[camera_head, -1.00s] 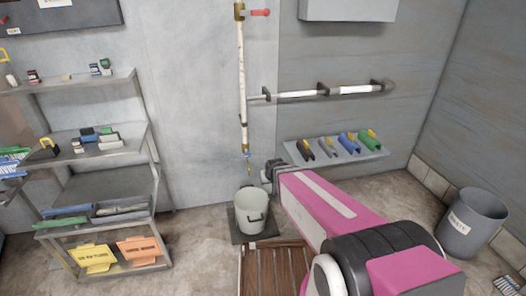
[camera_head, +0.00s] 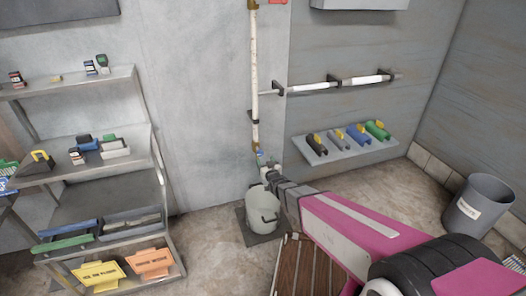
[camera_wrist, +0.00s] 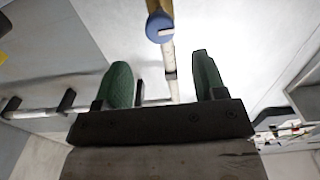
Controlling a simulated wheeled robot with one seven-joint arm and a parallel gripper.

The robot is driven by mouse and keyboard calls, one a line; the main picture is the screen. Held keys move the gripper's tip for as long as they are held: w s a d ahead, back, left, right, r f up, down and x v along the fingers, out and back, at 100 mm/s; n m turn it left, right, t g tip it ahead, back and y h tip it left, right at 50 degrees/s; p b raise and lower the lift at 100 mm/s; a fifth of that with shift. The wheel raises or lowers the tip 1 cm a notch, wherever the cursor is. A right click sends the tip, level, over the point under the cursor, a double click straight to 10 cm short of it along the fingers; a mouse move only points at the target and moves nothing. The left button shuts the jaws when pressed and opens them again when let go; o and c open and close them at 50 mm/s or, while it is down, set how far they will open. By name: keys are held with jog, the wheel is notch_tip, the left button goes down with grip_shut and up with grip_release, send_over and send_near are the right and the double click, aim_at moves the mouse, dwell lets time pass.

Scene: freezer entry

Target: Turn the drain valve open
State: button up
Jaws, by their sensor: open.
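The drain valve (camera_head: 260,155) is a small blue handle on brass at the lower end of the white vertical pipe (camera_head: 254,90). In the wrist view the blue round handle (camera_wrist: 159,27) sits at the top, beyond my fingertips and between their lines, left of centre. My gripper (camera_head: 270,172) is close below and right of the valve in the head view. In the wrist view my gripper (camera_wrist: 164,80) has its two green pads wide apart with nothing between them but the pipe behind. The exact gap to the handle is hard to tell.
A grey bucket (camera_head: 262,212) stands on a dark mat below the pipe. A horizontal pipe (camera_head: 312,85) and a shelf of coloured holders (camera_head: 345,145) are to the right. Metal shelving (camera_head: 100,172) stands left. A grey bin (camera_head: 478,205) is at the right.

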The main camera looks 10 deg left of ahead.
aim_at(261, 153)
jog(key=x, duration=1)
jog(key=c, duration=0.9)
